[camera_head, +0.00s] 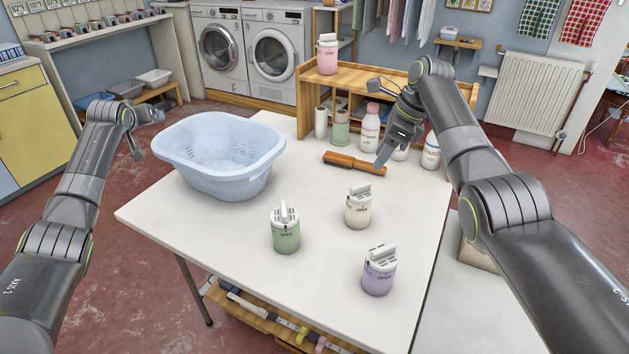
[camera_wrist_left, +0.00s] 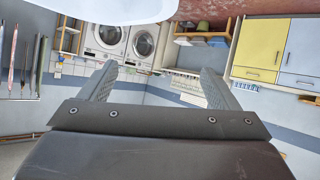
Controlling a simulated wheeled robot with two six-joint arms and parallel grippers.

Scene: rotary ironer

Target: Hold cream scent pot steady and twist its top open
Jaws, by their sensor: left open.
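The cream scent pot (camera_head: 357,212) stands upright on the white table (camera_head: 330,290), with a ribbed white grip on its top and a dark "OPEN" mark. My right gripper (camera_head: 379,125) is open and empty. It hangs above the back of the table, beyond the cream pot and apart from it. My left gripper (camera_head: 147,131) is open and empty near the left side of the blue basket. Its two spread fingers also show in the left wrist view (camera_wrist_left: 158,80), with nothing between them.
A green pot (camera_head: 286,236) and a lilac pot (camera_head: 379,277) stand near the cream one. A blue basket (camera_head: 222,185) fills the table's back left. A wooden brush (camera_head: 353,162) lies behind, before several bottles and a wooden shelf (camera_head: 345,85) holding a pink pot (camera_head: 327,58).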

